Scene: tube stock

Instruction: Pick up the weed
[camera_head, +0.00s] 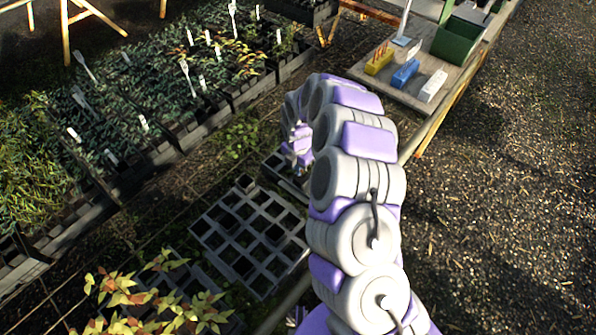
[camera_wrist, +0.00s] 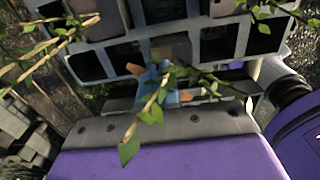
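Thin stems with green leaves (camera_wrist: 152,108) cross the wrist view in front of a grey tray with square cells (camera_wrist: 195,28); I cannot tell for sure which is the weed. One stem comes very close to the grey, bolted edge of my gripper (camera_wrist: 160,130). In the camera_head view my gripper (camera_head: 298,155) is low at the far end of my arm, above a grey cell tray (camera_head: 276,168). A low green patch (camera_head: 240,138) grows to its left. The fingertips are not clear in either view, so I cannot see whether they are open or hold anything.
A larger empty cell tray (camera_head: 250,237) lies nearer on the ground. A reddish-yellow leafy plant (camera_head: 150,300) stands at lower left. Planted beds with white labels (camera_head: 188,75) fill the upper left. A bench (camera_head: 410,98) with coloured blocks stands at upper right. Gravel at right is clear.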

